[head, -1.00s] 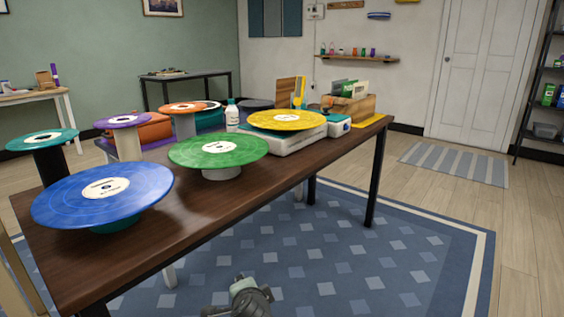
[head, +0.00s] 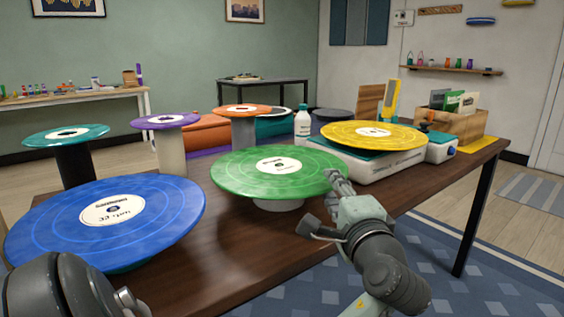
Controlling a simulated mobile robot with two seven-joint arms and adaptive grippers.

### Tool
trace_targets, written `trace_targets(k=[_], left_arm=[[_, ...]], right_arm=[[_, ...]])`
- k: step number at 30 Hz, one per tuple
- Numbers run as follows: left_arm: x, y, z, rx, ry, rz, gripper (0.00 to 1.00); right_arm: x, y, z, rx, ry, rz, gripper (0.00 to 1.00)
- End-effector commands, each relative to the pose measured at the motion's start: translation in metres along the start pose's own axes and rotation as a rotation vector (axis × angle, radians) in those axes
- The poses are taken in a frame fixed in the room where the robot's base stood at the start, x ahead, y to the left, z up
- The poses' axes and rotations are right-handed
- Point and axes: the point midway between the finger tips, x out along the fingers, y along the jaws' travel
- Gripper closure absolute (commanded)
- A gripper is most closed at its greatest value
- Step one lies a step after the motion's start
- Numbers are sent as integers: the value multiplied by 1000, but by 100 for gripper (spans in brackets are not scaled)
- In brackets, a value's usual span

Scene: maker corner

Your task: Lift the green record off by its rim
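The green record (head: 240,174) lies flat on a pale round stand (head: 278,204) in the middle of the wooden table. It has a cream label, and its rim overhangs the stand all round. One finger overlaps the rim in the picture and the other sits lower, in front of the table. I cannot tell whether either touches the record.
A blue record (head: 62,222) is close on the left. A yellow record (head: 350,128) on a white player (head: 385,166) is just behind my gripper to the right. Teal (head: 42,136), purple (head: 150,124) and orange (head: 225,109) records stand behind, beside a white bottle (head: 302,122).

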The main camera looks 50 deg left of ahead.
Motion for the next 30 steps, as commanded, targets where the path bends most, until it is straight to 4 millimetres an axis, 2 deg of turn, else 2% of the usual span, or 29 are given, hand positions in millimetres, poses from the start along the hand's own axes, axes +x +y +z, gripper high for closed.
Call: trace_targets(k=[5, 11, 21, 30], left_arm=[[5, 1, 0, 1, 1, -1, 70], [28, 1, -1, 2, -1, -1, 70], [73, 2, -5, 2, -1, 0, 70], [79, 2, -5, 0, 0, 1, 70]], right_arm=[[0, 0, -1, 1, 7, -1, 60], [0, -4, -8, 7, 44, -8, 60], [-2, -14, -34, 26, 168, -28, 60], [-2, -15, -37, 28, 181, -30, 60]])
